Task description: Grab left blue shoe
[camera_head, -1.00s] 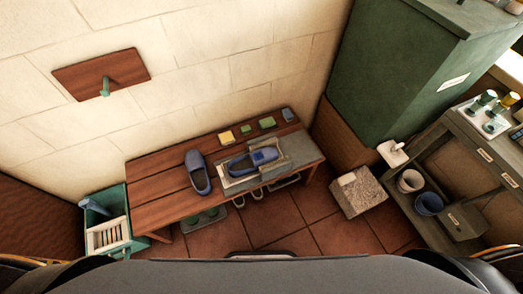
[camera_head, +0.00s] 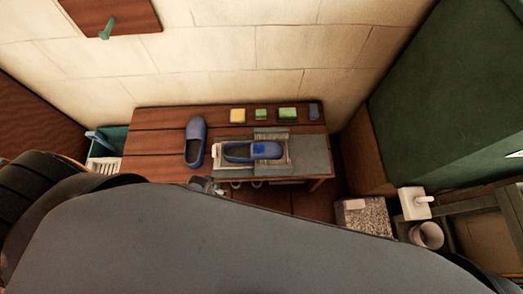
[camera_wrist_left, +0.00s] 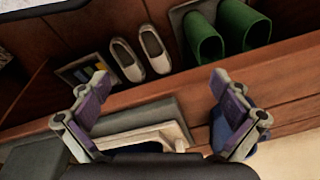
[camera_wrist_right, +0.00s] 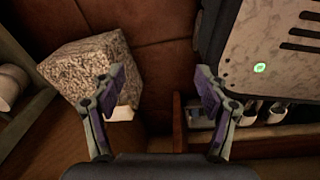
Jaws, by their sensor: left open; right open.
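The left blue shoe (camera_head: 195,143) lies on the slatted wooden bench (camera_head: 155,147), pointing away from me. The other blue shoe (camera_head: 252,151) lies crosswise on a pale tray (camera_head: 217,156) to its right. In the left wrist view my left gripper (camera_wrist_left: 160,82) is open and empty above the bench's front edge. There, a blue shoe (camera_wrist_left: 216,132) shows partly behind the finger on the right, with most of it hidden. My right gripper (camera_wrist_right: 158,78) is open and empty, away from the shoes, near a speckled block (camera_wrist_right: 90,70).
A yellow block (camera_head: 238,115), green blocks (camera_head: 287,114) and a dark blue item line the back of the bench. Green slippers (camera_wrist_left: 204,35) and white shoes (camera_wrist_left: 127,60) stand below the bench. A green crate (camera_head: 103,165) is at its left. The bench's left part is bare.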

